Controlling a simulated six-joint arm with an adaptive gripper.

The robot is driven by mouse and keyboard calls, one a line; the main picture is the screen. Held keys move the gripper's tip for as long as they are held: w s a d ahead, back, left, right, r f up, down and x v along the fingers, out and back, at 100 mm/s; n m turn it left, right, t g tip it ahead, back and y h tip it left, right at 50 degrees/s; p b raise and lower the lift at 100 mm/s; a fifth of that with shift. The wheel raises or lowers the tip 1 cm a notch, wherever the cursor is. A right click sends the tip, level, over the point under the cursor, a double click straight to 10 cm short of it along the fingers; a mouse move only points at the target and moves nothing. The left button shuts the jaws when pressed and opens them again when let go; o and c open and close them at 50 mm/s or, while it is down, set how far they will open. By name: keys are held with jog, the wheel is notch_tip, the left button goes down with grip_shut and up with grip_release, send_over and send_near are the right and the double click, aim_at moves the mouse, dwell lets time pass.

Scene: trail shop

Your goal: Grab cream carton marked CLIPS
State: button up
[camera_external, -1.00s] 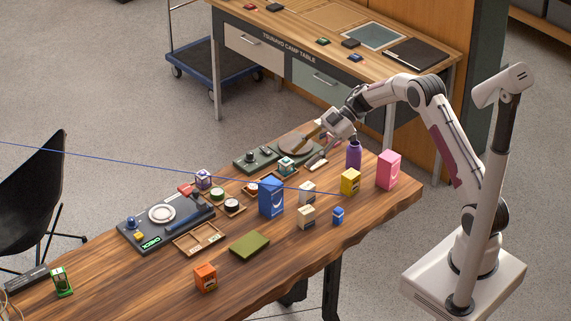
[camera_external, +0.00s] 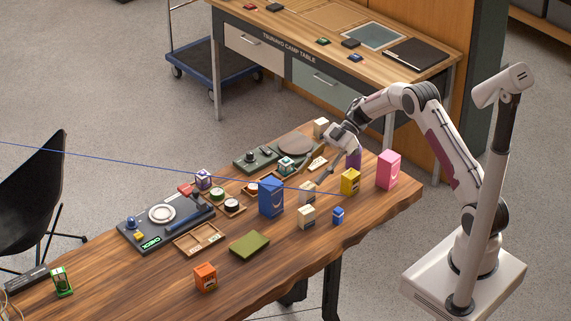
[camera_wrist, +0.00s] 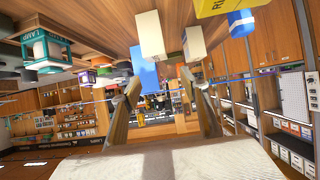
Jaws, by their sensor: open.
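Two small cream cartons stand mid-table in the external view, one nearer the back (camera_external: 307,192) and one nearer the front (camera_external: 307,217). A third cream carton (camera_external: 321,127) stands at the far edge. No CLIPS lettering is readable on any of them. The wrist view shows two cream cartons, one left (camera_wrist: 150,35) and one right (camera_wrist: 193,43), beyond the fingertips.
A blue box (camera_external: 271,198) stands left of the middle cartons. A yellow box (camera_external: 350,182), small blue item (camera_external: 338,215) and pink box (camera_external: 388,170) stand right. The front table edge is fairly clear.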

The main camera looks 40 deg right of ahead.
aim_at(312, 184)
jog(key=shift+f, duration=0.6)
jog(key=shift+f, duration=0.1)
jog(key=shift+f, duration=0.2)
notch_tip(312, 184, down, 3)
jog(key=shift+r, duration=0.1)
jog(key=shift+x, duration=0.95)
jog(key=shift+a+f, duration=0.35)
jog(key=shift+a, duration=0.1)
jog(key=c, duration=1.2)
